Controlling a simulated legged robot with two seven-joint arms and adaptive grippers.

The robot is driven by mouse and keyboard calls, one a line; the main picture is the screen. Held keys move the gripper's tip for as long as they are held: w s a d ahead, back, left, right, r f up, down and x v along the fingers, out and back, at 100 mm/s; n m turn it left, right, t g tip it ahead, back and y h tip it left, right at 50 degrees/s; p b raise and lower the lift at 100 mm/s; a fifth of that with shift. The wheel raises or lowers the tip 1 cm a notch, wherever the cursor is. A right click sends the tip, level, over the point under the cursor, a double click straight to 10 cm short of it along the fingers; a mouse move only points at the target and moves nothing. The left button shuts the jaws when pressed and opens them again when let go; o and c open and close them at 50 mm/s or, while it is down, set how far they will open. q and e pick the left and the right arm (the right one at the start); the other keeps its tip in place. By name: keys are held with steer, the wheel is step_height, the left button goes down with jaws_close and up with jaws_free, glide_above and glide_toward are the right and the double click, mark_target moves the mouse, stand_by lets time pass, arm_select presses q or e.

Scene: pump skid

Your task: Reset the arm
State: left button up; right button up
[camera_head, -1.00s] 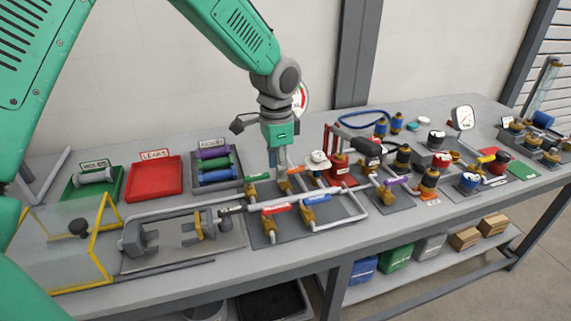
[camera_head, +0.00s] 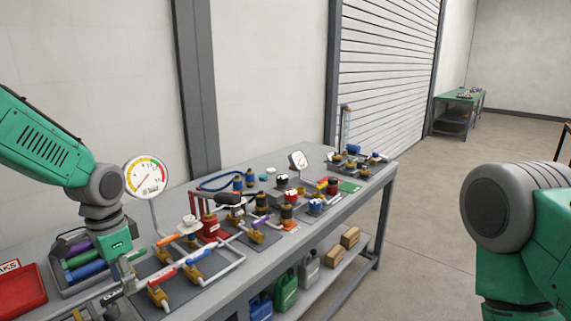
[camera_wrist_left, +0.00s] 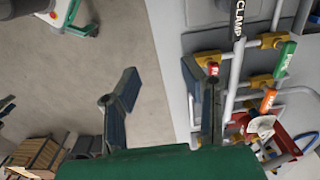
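My left arm comes in from the left in the head view, over the grey bench. Its gripper (camera_head: 128,268) points down beside the pipe rack with the orange, red and blue handles (camera_head: 196,256). In the left wrist view the two fingers (camera_wrist_left: 160,72) stand wide apart with nothing between them. The bench edge and floor show behind the gap. A black bar marked CLAMP (camera_wrist_left: 238,18) lies to the right of the fingers. Part of my right arm (camera_head: 515,235) shows at the right of the head view; its gripper is outside the frame.
A round gauge (camera_head: 147,175) stands close behind my left gripper. A red tray (camera_head: 20,290) and a bin of coloured cylinders (camera_head: 85,262) are at left. Valves and pumps crowd the bench (camera_head: 352,205). Jugs and boxes (camera_head: 350,237) sit on the lower shelf. The floor (camera_head: 430,210) at right is clear.

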arm_select(q)
steer(key=s+d+f+n+b, duration=0.1)
steer(key=s+d+f+b, duration=0.1)
steer(key=s+f, duration=0.55)
steer(key=s+d+f+n+h+b, duration=0.15)
steer(key=s+f, duration=0.25)
steer(key=f, duration=0.6)
steer(key=s+d+f+n+b, duration=0.25)
steer(key=s+f, duration=0.25)
steer(key=f, duration=0.4)
steer(key=s+a+f+n+b, duration=0.1)
steer(key=s+f+b, duration=0.1)
steer(key=s+f, duration=0.2)
steer(key=s+a+f+n+y+b, duration=0.1)
steer(key=s+f, duration=0.3)
steer(key=s, duration=0.7)
steer(key=shift+s+t+b, duration=0.2)
steer(key=shift+t+b, duration=0.1)
steer(key=shift+b, duration=0.35)
arm_select(e)
step_height(320, 180, down, 10)
steer(key=shift+s, duration=0.2)
